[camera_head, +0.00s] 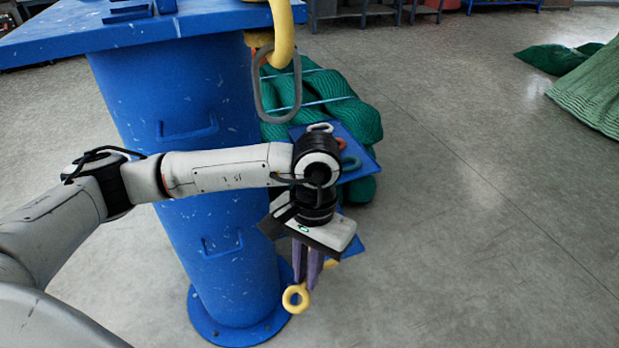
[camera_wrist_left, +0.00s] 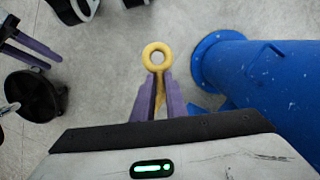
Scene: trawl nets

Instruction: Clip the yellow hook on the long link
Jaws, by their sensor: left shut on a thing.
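My left gripper (camera_head: 306,284) points down in front of the blue column and is shut on the yellow hook (camera_head: 296,299). The hook's ring sticks out below the purple fingers, and the rest of it is mostly hidden between them. In the left wrist view the ring (camera_wrist_left: 157,54) shows beyond the fingertips. The long link (camera_head: 258,97), a grey oval loop, hangs from a large yellow hook (camera_head: 284,35) at the top. The held hook is well below the long link and apart from it. My right gripper (camera_wrist_left: 54,63) shows at the left of the wrist view, its purple fingers apart.
The blue column (camera_head: 185,130) with its wide top (camera_head: 60,35) stands beside my left arm. A blue shelf (camera_head: 362,160) with several coloured links sits behind the wrist. Green netting (camera_head: 345,112) is bundled behind it.

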